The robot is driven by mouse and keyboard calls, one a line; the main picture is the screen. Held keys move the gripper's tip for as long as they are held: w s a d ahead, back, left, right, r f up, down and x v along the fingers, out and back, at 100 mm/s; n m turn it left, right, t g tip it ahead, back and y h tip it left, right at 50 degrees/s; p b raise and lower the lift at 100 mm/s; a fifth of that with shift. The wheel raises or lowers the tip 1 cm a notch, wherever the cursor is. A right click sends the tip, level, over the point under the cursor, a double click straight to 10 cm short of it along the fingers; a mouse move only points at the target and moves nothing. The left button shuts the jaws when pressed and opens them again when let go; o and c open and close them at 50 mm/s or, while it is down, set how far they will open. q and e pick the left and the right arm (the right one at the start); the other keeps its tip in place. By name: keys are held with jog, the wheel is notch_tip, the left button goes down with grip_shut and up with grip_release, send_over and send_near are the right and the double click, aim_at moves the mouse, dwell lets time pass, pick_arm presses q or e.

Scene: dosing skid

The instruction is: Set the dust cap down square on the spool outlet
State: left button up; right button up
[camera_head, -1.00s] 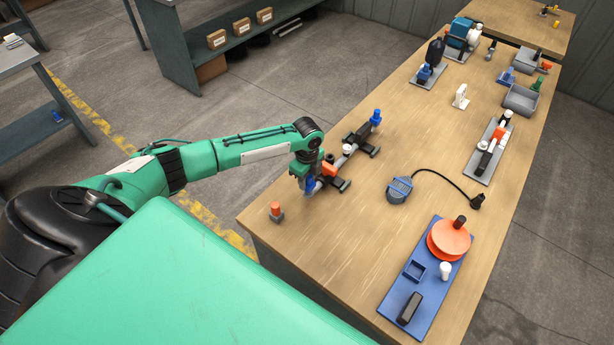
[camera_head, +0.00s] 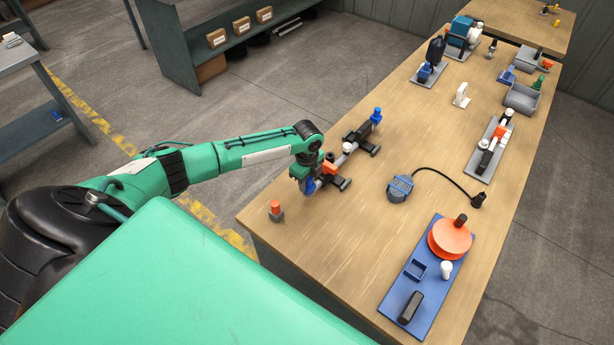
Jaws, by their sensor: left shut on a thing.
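The pipe spool (camera_head: 348,146) lies on dark supports on the wooden bench, running from near my left gripper towards the upper right. A blue cap (camera_head: 376,115) stands at its far end, and an orange part (camera_head: 330,167) shows near its near end. My left gripper (camera_head: 308,190) points down at the near end of the spool. It is shut on a small blue piece (camera_head: 309,186), which appears to be the dust cap. The gripper hides most of the cap and the outlet, so I cannot tell whether they touch. My right gripper is not in view.
A small orange-topped part (camera_head: 276,210) stands near the bench's left edge. A blue-grey handheld device (camera_head: 399,189) with a black cable lies to the right. A blue board (camera_head: 412,291) with an orange disc (camera_head: 450,239) is at front right. The bench (camera_head: 330,243) is clear in front.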

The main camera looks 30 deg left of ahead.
pick_arm(q)
jog(key=shift+f, duration=0.55)
jog(key=o, duration=1)
jog(key=shift+o, duration=0.2)
notch_tip(320, 180, up, 13)
jog(key=b, duration=0.3)
jog(key=shift+f, duration=0.15)
jog(key=shift+r, duration=0.6)
jog(key=shift+d, duration=0.1)
